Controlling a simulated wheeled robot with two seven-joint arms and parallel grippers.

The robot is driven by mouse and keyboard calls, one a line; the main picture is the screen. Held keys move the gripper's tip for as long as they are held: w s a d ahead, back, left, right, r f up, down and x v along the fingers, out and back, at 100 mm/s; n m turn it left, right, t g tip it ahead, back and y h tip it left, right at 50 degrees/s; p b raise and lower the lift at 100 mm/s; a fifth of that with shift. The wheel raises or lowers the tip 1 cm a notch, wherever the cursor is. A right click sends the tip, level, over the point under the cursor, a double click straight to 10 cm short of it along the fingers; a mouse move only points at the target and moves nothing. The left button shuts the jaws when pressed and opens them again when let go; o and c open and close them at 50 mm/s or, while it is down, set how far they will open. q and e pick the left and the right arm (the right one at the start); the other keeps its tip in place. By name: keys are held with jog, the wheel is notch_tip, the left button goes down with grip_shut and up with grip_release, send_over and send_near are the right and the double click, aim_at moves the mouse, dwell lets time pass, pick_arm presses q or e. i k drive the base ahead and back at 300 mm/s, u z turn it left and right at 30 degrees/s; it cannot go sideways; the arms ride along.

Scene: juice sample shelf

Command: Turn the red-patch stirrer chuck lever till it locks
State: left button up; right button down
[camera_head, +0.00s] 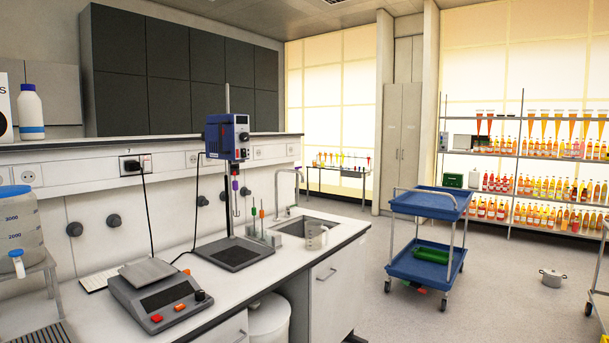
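The overhead stirrer (227,139), a blue box with a dark front, is clamped on an upright rod over a dark base plate (236,254) on the white bench. A small chuck (235,184) with purple parts hangs below the box, and a thin shaft runs down from it. Neither of my grippers is in view.
A balance (160,295) stands on the bench in front of the stirrer. Coloured holders (262,225), a metal jug (316,237) and a sink (305,226) lie to the right. A blue cart (425,268) stands on open floor; bottle shelves (520,155) are behind.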

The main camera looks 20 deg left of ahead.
aim_at(234, 169)
jog(key=u, duration=0.15)
jog(key=i, duration=1.25)
jog(key=u, duration=1.3)
jog(key=i, duration=0.55)
jog(key=u, duration=0.65)
